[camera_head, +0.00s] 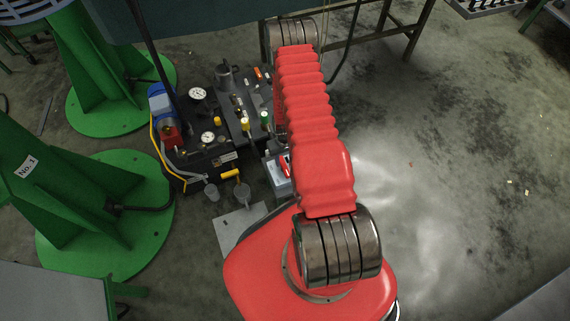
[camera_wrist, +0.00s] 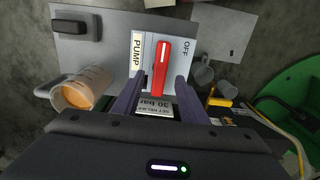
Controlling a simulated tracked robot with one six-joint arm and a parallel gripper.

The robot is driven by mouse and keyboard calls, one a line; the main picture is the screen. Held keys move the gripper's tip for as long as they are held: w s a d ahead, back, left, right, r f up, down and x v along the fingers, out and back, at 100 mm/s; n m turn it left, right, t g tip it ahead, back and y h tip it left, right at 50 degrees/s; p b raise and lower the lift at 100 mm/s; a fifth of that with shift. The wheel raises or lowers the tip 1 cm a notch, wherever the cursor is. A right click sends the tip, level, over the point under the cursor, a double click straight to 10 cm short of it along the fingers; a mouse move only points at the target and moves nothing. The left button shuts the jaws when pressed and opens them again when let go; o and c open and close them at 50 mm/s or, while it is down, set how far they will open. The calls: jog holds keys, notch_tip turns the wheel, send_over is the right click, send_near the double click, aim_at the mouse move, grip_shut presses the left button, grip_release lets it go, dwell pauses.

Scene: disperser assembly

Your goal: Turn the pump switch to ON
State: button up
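The pump switch is a red bar handle (camera_wrist: 160,66) on a light panel (camera_wrist: 143,80) in the wrist view. The panel reads PUMP on the left and OFF at the upper right; no ON lettering is visible. The handle runs nearly up and down in the picture. My gripper (camera_wrist: 157,84) is open, with one dark finger on each side of the handle's lower part. Gaps show beside the handle; contact cannot be told. In the head view the red handle (camera_head: 284,165) shows partly beside my arm, which hides my gripper.
A cup with orange contents (camera_wrist: 80,90) stands left of the panel, near a black block (camera_wrist: 76,28). Grey cups (camera_wrist: 203,74) and a yellow handle (camera_wrist: 217,101) lie right. The pump unit with a gauge (camera_head: 198,94) stands left of my arm.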

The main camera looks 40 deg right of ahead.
aim_at(285, 165)
jog(key=shift+f, duration=2.55)
jog(key=shift+c, duration=0.6)
grip_shut()
jog(key=shift+d, duration=0.15)
